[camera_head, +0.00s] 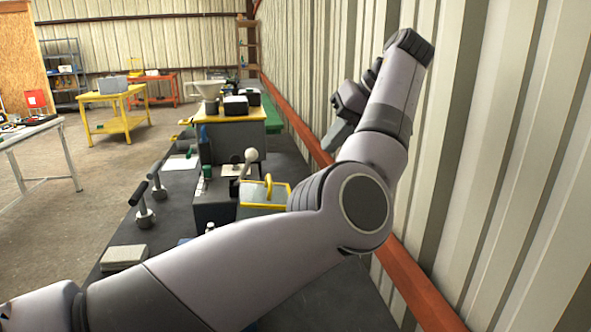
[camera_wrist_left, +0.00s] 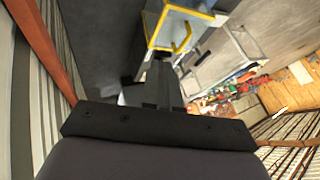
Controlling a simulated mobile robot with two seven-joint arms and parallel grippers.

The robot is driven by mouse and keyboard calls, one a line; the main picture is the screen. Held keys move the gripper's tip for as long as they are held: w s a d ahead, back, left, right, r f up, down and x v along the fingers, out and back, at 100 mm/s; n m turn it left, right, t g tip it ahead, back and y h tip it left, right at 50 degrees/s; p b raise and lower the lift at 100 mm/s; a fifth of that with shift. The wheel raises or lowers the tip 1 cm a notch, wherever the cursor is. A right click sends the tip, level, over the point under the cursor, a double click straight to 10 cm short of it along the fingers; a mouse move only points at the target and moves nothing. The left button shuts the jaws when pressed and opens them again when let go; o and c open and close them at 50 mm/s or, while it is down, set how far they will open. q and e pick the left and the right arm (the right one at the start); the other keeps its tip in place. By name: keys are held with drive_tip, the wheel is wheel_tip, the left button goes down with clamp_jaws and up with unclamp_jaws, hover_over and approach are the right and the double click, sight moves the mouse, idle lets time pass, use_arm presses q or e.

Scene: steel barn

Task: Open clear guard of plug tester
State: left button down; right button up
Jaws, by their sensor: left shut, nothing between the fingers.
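The plug tester's clear guard (camera_head: 254,194) is a pane with yellow edging and a yellow handle (camera_head: 269,187). It stands on the dark bench beyond my left arm, which hides its lower right part. In the wrist view the yellow-edged guard (camera_wrist_left: 207,18) and its handle (camera_wrist_left: 182,41) are just beyond my fingertips. I cannot tell whether the guard is fully closed. My left gripper (camera_head: 334,138) is shut and empty, raised to the right of the guard near the wall. It also shows in the wrist view (camera_wrist_left: 160,62), apparently apart from the handle. My right gripper is not in view.
A dark box (camera_head: 214,207) and a ball-topped lever (camera_head: 249,158) stand left of the guard. Two black-handled tools (camera_head: 144,212) and a grey block (camera_head: 124,257) are on the bench's left side. The corrugated wall (camera_head: 480,160) and red rail (camera_head: 415,290) are close on the right.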

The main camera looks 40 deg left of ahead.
use_arm(q)
drive_tip(key=shift+s+a+f+b, duration=0.25)
drive_tip(key=shift+s+a+f, duration=0.55)
drive_tip(key=shift+a+f, duration=0.6)
drive_tip(key=shift+s+a+f+b, duration=0.2)
drive_tip(key=shift+s+a+f, duration=0.55)
drive_tip(key=shift+a+f, duration=0.6)
drive_tip(key=shift+s+a+f+b, duration=0.25)
drive_tip(key=shift+s+a+f, duration=0.55)
drive_tip(key=shift+a+f, duration=0.55)
drive_tip(key=shift+a+r, duration=0.1)
drive_tip(key=shift+w+a, duration=0.1)
